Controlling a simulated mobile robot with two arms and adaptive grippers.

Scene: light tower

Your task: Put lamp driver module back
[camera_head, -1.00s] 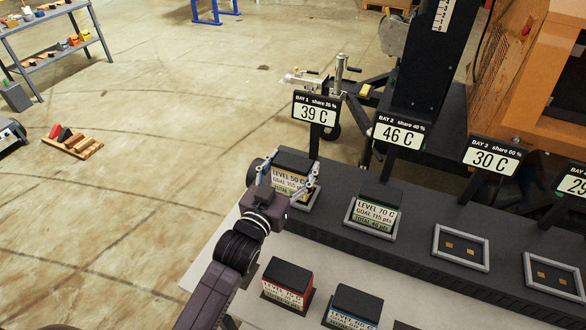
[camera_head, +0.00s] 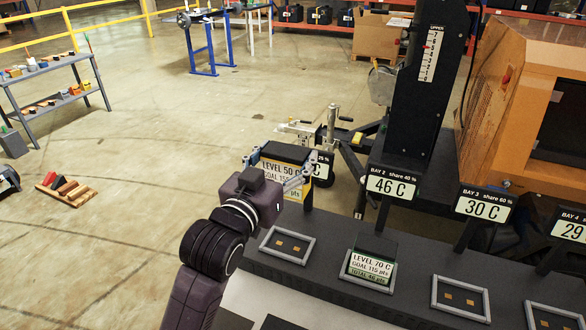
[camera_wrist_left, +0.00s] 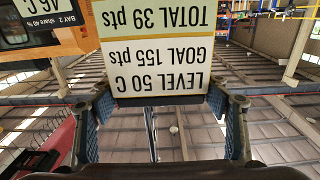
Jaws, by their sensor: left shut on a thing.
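My left gripper (camera_head: 281,172) is shut on a black module (camera_head: 285,152) with a white and yellow label reading LEVEL 50 C, GOAL 155 pts. It holds the module in the air above the dark bench's left end, in front of the BAY 1 sign (camera_head: 323,166), which it partly hides. In the left wrist view the label (camera_wrist_left: 157,62) fills the space between the fingers, upside down, with TOTAL 39 pts. The leftmost bay frame (camera_head: 287,246) is empty, showing two copper pads. A LEVEL 70 C module (camera_head: 369,262) sits in the second frame. My right gripper is not in view.
Two more empty frames, one at bay 3 (camera_head: 460,298), lie to the right. Upright signs BAY 2 (camera_head: 391,186) and BAY 3 (camera_head: 486,205) stand behind the frames. A black mast (camera_head: 415,100) rises behind.

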